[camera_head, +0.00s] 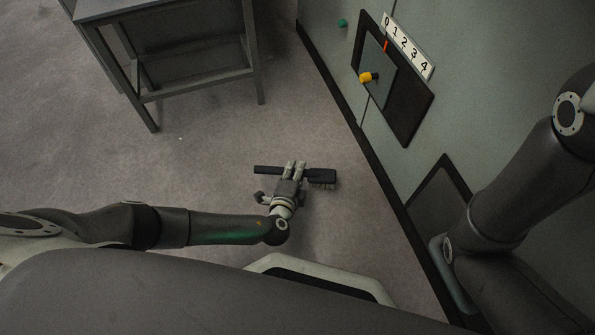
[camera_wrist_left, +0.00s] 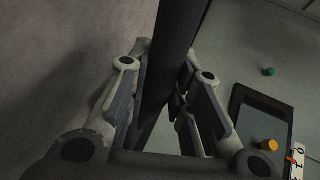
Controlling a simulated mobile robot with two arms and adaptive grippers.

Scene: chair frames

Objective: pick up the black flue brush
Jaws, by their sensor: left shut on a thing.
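The black flue brush (camera_head: 322,176) shows in the head view, with its handle pointing left and its bristled head at the right. My left gripper (camera_head: 295,166) is shut on the brush, across its middle part. In the left wrist view the dark bar of the brush (camera_wrist_left: 178,45) runs between the two fingers of my left gripper (camera_wrist_left: 168,95). From these views I cannot tell how high the brush is above the floor. My right arm shows at the right of the head view, but its gripper is out of view.
A grey table (camera_head: 185,85) stands at the upper left. A grey cabinet wall runs along the right, with a dark panel (camera_head: 410,120), a yellow knob (camera_head: 367,77), a scale plate numbered 0 to 4 (camera_head: 408,46) and a green knob (camera_head: 342,23). Floor (camera_head: 200,160) left of the brush is clear.

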